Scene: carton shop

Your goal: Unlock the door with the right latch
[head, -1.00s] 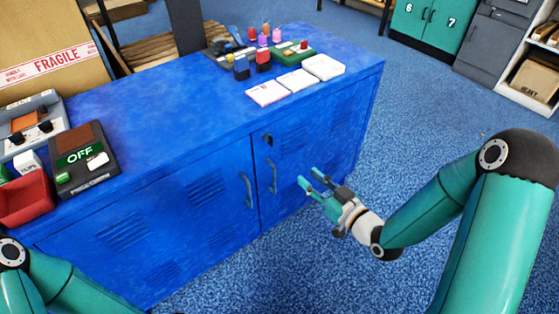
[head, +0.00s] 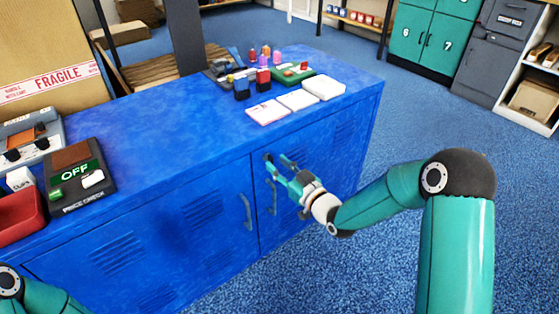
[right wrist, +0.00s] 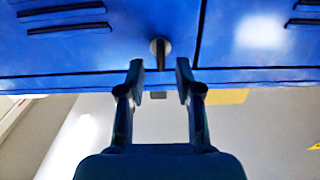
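The blue cabinet (head: 180,215) has two doors. The right door (head: 320,150) has a curved handle (head: 272,198) near the gap between the doors. In the right wrist view the latch (right wrist: 160,50) is a round grey piece with a dark bar, close to that gap. My right gripper (head: 278,166) is at the upper part of the right door. In the right wrist view its two fingers (right wrist: 159,68) are apart, with the latch between and just beyond the tips. I see no clear contact. In the head view the fingers largely cover the latch. My left gripper is out of view.
The left door has its own handle (head: 248,212). On the cabinet top are white pads (head: 297,100), small coloured blocks (head: 263,78), a price checker (head: 78,178) and a red tray (head: 18,218). Open blue floor lies to the right.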

